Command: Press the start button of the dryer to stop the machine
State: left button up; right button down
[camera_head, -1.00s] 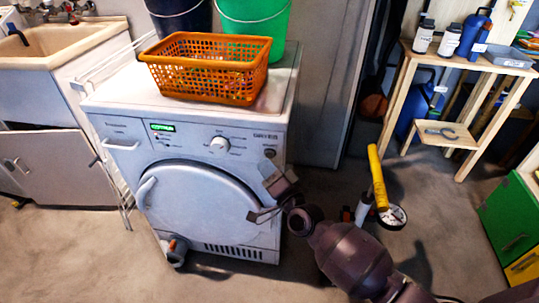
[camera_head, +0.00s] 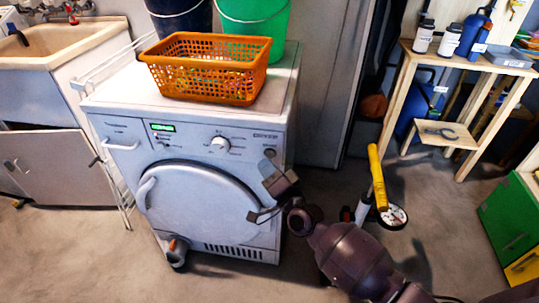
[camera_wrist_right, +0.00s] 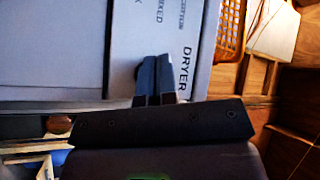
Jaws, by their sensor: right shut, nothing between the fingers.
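The white dryer (camera_head: 200,215) stands in the middle of the head view, with a round door, a lit green display (camera_head: 162,127), a knob (camera_head: 219,145) and a small round grey button (camera_head: 269,153) at the panel's right end. My right gripper (camera_head: 267,164) is shut and empty, its fingertips just below that button. In the right wrist view the shut fingers (camera_wrist_right: 154,62) lie over the panel beside the word DRYER, partly covering a dark round button (camera_wrist_right: 139,70). Whether they touch it, I cannot tell. My left gripper is out of view.
An orange basket (camera_head: 205,70) and two buckets (camera_head: 245,18) stand on the dryer. A floor pump with a yellow handle (camera_head: 377,178) stands right of it, near my right arm. A sink (camera_head: 60,45) is left, a wooden shelf (camera_head: 470,65) right.

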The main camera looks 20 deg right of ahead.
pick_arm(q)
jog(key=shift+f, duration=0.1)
pick_arm(e)
jog(key=shift+w+d, duration=0.15)
jog(key=shift+w, duration=0.05)
jog(key=shift+w+d, duration=0.1)
jog(key=shift+w, duration=0.05)
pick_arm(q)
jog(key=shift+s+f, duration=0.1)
pick_arm(e)
jog(key=shift+w+d, duration=0.25)
jog(key=shift+w, duration=0.1)
dwell(0.8)
dwell(0.4)
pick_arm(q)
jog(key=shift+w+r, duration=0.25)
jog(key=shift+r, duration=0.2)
pick_arm(e)
jog(key=shift+s+a, duration=0.5)
jog(key=shift+s, duration=0.2)
